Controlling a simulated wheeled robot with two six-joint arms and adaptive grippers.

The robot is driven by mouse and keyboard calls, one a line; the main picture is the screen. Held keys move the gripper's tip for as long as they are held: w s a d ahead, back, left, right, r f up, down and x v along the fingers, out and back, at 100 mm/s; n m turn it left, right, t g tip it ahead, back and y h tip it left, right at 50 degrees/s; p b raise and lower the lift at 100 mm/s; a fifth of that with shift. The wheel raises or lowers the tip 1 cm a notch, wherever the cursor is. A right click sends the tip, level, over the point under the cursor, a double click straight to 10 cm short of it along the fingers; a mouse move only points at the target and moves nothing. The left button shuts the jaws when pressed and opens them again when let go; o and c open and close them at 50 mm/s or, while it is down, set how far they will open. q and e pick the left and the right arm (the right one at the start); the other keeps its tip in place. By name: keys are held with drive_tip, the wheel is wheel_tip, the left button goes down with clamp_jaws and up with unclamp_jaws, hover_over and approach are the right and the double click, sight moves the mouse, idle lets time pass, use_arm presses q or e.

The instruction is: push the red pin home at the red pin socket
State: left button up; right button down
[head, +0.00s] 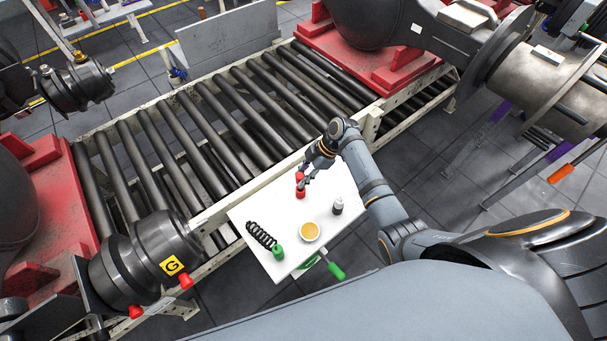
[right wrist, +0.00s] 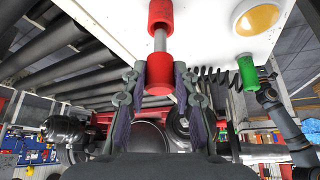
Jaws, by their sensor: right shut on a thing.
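The red pin (head: 299,176) has a red head and a bare steel shaft. The red pin socket (head: 300,193) is a red cylinder on the white table. My right gripper (head: 304,182) is shut on the pin's head. In the right wrist view the red pin's head (right wrist: 157,78) sits between the fingers of my right gripper (right wrist: 159,72). Its steel shaft runs in line to the red socket (right wrist: 161,12), with a length of shaft showing between. Whether the tip is inside the socket is hard to tell. My left gripper is not in view.
The roller conveyor (head: 195,135) lies behind.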

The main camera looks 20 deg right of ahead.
drive_tip(key=shift+f+b, duration=1.75)
drive_tip(key=shift+f, duration=0.7)
drive_tip(key=c, duration=1)
unclamp_jaws()
drive_tip(key=shift+o, duration=0.2)
drive_tip(key=v, duration=1.2)
